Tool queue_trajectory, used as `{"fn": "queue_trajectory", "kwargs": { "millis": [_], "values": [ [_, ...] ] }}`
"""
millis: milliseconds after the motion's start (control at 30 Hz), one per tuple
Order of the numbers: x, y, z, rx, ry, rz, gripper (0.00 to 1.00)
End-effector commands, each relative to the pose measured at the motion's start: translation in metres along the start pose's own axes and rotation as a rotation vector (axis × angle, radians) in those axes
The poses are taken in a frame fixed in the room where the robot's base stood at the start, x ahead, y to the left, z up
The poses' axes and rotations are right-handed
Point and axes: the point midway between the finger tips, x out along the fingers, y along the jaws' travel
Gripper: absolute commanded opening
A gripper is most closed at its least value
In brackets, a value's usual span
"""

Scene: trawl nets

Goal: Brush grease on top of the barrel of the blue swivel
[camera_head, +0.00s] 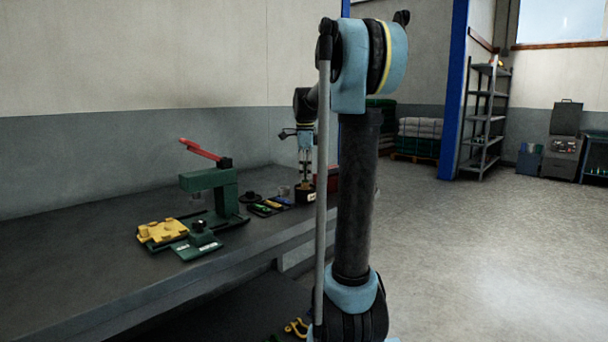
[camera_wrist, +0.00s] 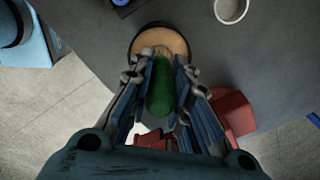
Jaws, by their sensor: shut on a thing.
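My gripper (camera_head: 305,178) is over the far end of the bench. In the wrist view my gripper (camera_wrist: 163,72) is shut on a green handle (camera_wrist: 161,92), which looks like the brush. The handle points down at a round pot with a tan top (camera_wrist: 160,40), probably the grease. The pot (camera_head: 304,195) also shows below my gripper in the head view.
A green press with a red lever (camera_head: 222,190) stands on the bench (camera_head: 110,255), with a yellow piece (camera_head: 162,231) by its base. A red box (camera_wrist: 233,112) is close right of my gripper. A pale cup (camera_wrist: 231,9) stands near the pot.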

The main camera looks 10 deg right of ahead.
Motion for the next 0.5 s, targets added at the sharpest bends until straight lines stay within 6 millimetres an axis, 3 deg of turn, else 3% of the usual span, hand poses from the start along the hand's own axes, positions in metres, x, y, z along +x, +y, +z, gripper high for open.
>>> {"fn": "queue_trajectory", "kwargs": {
  "millis": [500],
  "values": [
    [-0.027,0.000,0.000,0.000,0.000,0.000,0.00]
  ]
}}
